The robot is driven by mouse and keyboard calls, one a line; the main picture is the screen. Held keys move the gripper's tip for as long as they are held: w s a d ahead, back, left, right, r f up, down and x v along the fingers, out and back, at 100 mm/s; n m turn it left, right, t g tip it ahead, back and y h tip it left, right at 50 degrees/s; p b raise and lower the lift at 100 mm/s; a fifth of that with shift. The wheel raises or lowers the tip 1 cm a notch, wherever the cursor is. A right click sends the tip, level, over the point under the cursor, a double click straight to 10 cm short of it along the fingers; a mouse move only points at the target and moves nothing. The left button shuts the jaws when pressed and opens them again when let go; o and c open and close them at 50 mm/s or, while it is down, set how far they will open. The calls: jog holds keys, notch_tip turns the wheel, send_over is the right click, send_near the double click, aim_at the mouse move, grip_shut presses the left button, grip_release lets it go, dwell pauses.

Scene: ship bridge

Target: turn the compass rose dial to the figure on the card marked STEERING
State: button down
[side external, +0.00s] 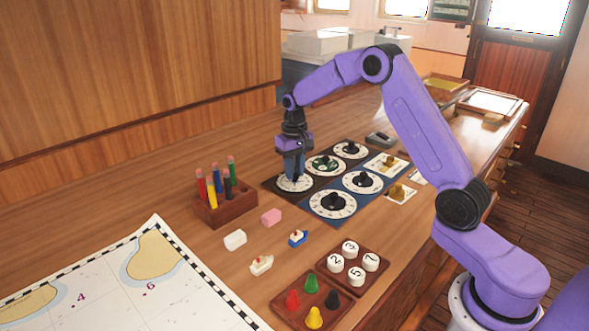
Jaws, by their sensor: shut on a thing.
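My gripper (294,177) points straight down over the far-left dial (283,187) on the dark panel and is shut on its knob, which the fingers hide. This dial has a white ring face with small marks, too small to read. Which dial bears the compass rose, I cannot tell from here.
Other white dials with black knobs stand close by: back (340,154), right (375,186) and front (318,205). A rack of coloured tubes (226,212) stands left of my gripper. Small boats, blocks, peg trays (335,268) and a chart (110,285) lie in front.

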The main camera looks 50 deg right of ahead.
aim_at(295, 174)
jog(key=shift+m, duration=1.2)
jog(key=c, duration=0.9)
grip_release()
jog(key=shift+r, duration=0.1)
notch_tip(295, 174, up, 17)
jog(key=shift+r, duration=0.2)
